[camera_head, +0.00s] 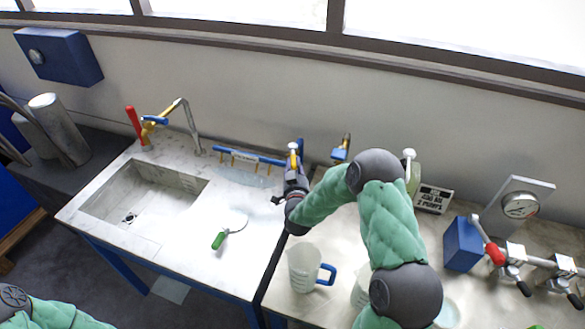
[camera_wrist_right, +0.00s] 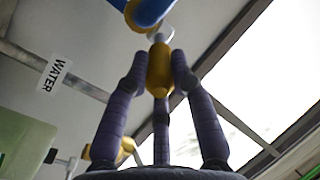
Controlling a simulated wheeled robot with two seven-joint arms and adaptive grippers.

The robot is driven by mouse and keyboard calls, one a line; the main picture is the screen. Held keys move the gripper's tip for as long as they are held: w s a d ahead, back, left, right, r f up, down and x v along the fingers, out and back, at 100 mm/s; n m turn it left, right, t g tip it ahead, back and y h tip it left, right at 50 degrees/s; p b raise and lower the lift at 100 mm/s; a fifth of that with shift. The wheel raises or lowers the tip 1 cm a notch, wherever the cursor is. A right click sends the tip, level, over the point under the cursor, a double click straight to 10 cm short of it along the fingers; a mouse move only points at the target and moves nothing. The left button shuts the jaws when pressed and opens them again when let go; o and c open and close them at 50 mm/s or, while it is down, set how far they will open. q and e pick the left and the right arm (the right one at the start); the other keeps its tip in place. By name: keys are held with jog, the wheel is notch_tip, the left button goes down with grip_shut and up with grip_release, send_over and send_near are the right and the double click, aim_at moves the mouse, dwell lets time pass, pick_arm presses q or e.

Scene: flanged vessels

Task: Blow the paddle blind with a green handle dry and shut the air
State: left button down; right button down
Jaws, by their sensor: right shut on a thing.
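The paddle blind with a green handle lies flat on the white counter right of the sink in the head view; its green handle (camera_head: 218,240) points to the lower left and its pale disc (camera_head: 237,222) to the upper right. My right gripper (camera_head: 293,172) is at the back of the counter, away from the blind. In the right wrist view its dark fingers are shut on a yellow fitting (camera_wrist_right: 159,68), with a blue part (camera_wrist_right: 150,12) just beyond. I cannot tell whether air flows. My left gripper is out of view; only its green-sleeved arm shows.
A sink (camera_head: 140,205) with a tap (camera_head: 186,115) is at left. A blue rack (camera_head: 248,157) stands behind the blind. A jug (camera_head: 307,268) with a blue handle and red-levered pipework (camera_head: 495,252) stand at right. A WATER label (camera_wrist_right: 54,75) shows on a pipe.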

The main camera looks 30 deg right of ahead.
jog(key=shift+s+d+r+n+t+y+b, duration=0.15)
jog(key=shift+d+n+t+y+b, duration=0.2)
jog(key=shift+d+n+y+b, duration=0.65)
jog(key=shift+s+d+f+n+t+y+b, duration=0.15)
jog(key=shift+d+n+t+y+b, duration=0.4)
jog(key=shift+y+b, duration=0.8)
jog(key=shift+s+d+r+n+t+y+b, duration=0.2)
jog(key=shift+d+n+y+b, duration=0.3)
jog(key=shift+n+y+b, duration=0.6)
jog(key=shift+y, duration=0.25)
jog(key=shift+d, duration=0.1)
jog(key=c, duration=1.1)
grip_release()
jog(key=shift+o, duration=0.2)
jog(key=shift+f, duration=0.1)
jog(key=s, duration=1.2)
jog(key=shift+a, duration=0.35)
